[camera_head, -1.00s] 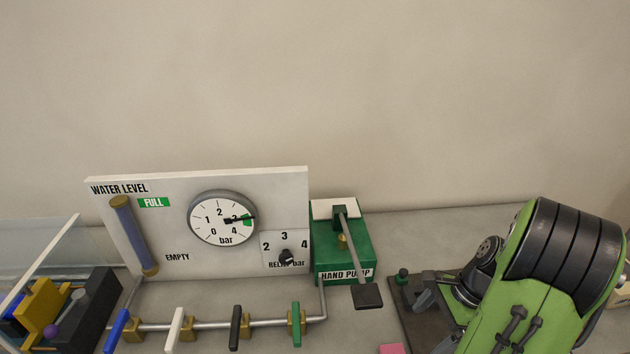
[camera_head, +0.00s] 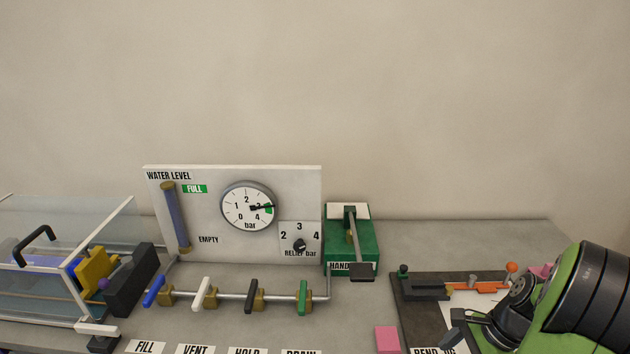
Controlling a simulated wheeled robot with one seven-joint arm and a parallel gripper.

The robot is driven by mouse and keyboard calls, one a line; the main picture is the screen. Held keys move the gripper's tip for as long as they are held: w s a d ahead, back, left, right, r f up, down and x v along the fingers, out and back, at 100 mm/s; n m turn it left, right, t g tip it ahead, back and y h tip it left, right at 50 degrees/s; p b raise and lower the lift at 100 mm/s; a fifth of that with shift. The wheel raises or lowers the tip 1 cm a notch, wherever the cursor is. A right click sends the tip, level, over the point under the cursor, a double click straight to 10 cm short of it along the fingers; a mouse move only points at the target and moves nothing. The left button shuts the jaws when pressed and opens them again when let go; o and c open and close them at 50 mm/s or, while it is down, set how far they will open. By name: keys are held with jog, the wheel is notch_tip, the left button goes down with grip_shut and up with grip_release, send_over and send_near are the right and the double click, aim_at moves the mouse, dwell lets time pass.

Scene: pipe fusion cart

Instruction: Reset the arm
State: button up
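My arm, green with black bands, reaches in from the lower right in the head view, in front of the bend jig board. My gripper (camera_head: 462,338) is only partly visible at the lower edge, beside the arm; its fingers are too small and cut off to tell open from shut. I cannot see anything held in it.
The water panel (camera_head: 300,182) has its gauge (camera_head: 249,206) near 3 bar. The green hand pump (camera_head: 338,238) stands beside it. Several valve levers line the pipe in front. A glass-walled box (camera_head: 125,215) is at left. A pink block (camera_head: 387,339) lies by the dark board (camera_head: 405,311).

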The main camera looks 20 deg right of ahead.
jog(key=w+a+r+n+h, duration=0.3)
jog(key=a+r+n, duration=0.7)
jog(key=a, duration=0.2)
jog(key=s+a+r+n+t+h, duration=0.1)
jog(key=s+a+r+n+t, duration=0.3)
jog(key=s+a+n, duration=0.3)
jog(key=a+r+n, duration=0.1)
jog(key=a+n, duration=0.1)
jog(key=n, duration=0.1)
jog(key=shift+s+a+r+n, duration=0.3)
